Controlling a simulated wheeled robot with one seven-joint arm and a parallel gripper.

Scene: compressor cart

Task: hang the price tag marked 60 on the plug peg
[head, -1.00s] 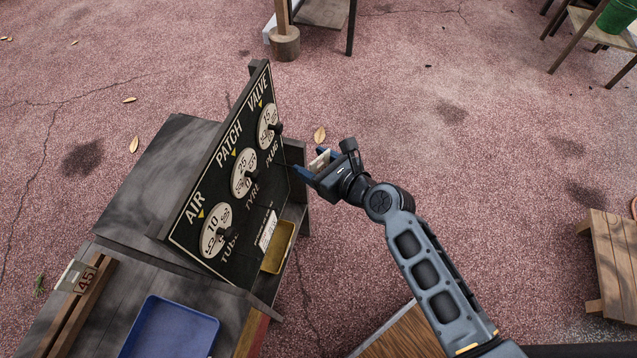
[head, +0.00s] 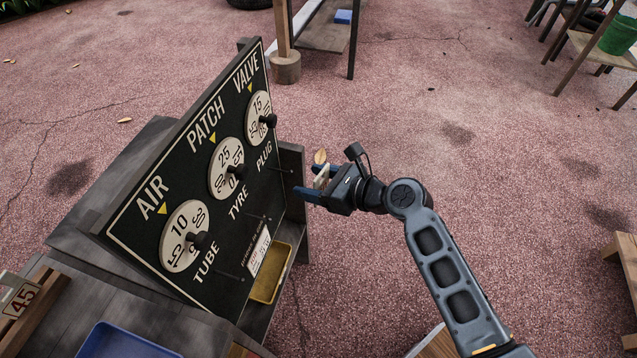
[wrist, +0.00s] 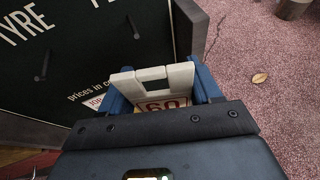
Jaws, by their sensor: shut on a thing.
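My gripper (head: 314,182) is shut on a pale price tag (head: 322,177), held to the right of the black price board (head: 215,265). In the wrist view the tag (wrist: 152,82) sits between the blue fingers, with a slotted pale top and a red 60 partly hidden by the gripper body. The plug peg (head: 284,170) is a thin dark pin below the word PLUG. It also shows in the wrist view (wrist: 135,28), ahead and left of the tag. The tag and the peg look apart.
The board carries three number dials with dark knobs and another thin peg (wrist: 40,76) under TYRE. A white card (head: 259,252) is low on the board above a yellow tray (head: 272,274). A tag marked 45 (head: 20,299) stands at the left by a blue tray (head: 125,340).

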